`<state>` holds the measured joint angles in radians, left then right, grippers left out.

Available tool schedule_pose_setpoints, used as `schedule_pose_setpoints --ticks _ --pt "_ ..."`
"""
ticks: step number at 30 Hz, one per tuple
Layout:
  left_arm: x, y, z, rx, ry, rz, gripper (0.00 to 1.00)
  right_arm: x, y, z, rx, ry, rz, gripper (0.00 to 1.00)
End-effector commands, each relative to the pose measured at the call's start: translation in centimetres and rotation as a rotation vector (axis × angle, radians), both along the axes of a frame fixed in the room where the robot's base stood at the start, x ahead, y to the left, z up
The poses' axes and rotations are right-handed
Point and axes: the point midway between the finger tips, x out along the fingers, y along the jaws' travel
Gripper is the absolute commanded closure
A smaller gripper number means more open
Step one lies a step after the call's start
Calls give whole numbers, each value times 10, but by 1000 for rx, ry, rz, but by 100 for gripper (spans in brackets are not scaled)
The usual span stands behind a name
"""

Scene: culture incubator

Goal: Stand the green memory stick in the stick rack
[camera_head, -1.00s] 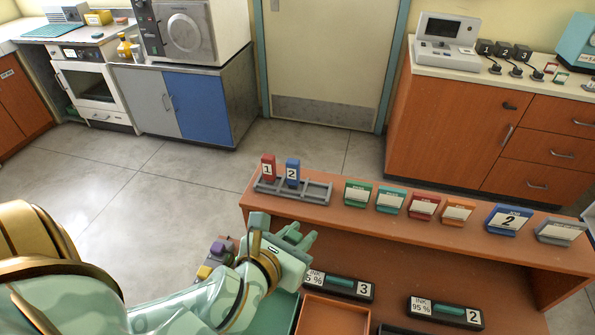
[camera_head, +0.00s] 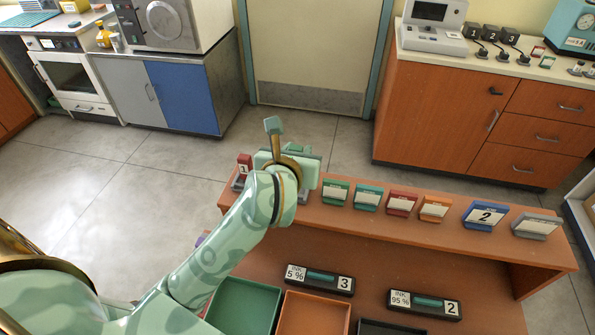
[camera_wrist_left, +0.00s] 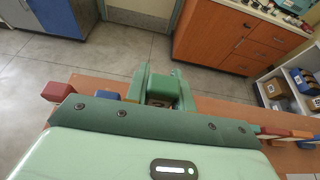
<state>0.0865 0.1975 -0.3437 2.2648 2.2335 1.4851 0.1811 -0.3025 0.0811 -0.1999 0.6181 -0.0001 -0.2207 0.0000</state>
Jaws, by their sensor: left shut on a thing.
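My left gripper (camera_head: 289,156) is over the back edge of the brown shelf, at the right part of the stick rack. In the left wrist view its fingers are shut on the green memory stick (camera_wrist_left: 162,88). Only a small part of the stick shows; its lower end is hidden, so I cannot tell whether it touches the rack. The grey stick rack (camera_head: 238,184) is mostly hidden behind my gripper and forearm. A red stick marked 1 (camera_head: 245,164) stands at its left end. The blue stick (camera_wrist_left: 105,95) shows in the left wrist view. My right gripper is out of view.
Green (camera_head: 335,192), teal (camera_head: 368,197), red and orange label stands line the shelf right of my gripper. Ink boxes (camera_head: 320,280) and open trays (camera_head: 245,303) are below.

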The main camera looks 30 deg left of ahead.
Motion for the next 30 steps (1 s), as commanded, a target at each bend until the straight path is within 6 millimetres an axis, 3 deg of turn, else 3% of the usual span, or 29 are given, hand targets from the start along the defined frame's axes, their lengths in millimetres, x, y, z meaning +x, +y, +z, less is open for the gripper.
schedule_pose_setpoints --ticks 3,6,19,20,21,30 --pt "-1 0 -27 1 6 -1 97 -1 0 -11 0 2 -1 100" --pt "0 0 -41 0 3 0 97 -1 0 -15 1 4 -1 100" --pt "0 0 -46 0 0 -1 97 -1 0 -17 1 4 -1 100" --pt "0 0 -47 0 0 -1 73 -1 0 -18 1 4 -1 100" --pt "0 0 -46 0 0 -1 66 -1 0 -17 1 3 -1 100" --pt "0 0 -43 0 -1 -1 66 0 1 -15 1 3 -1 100"
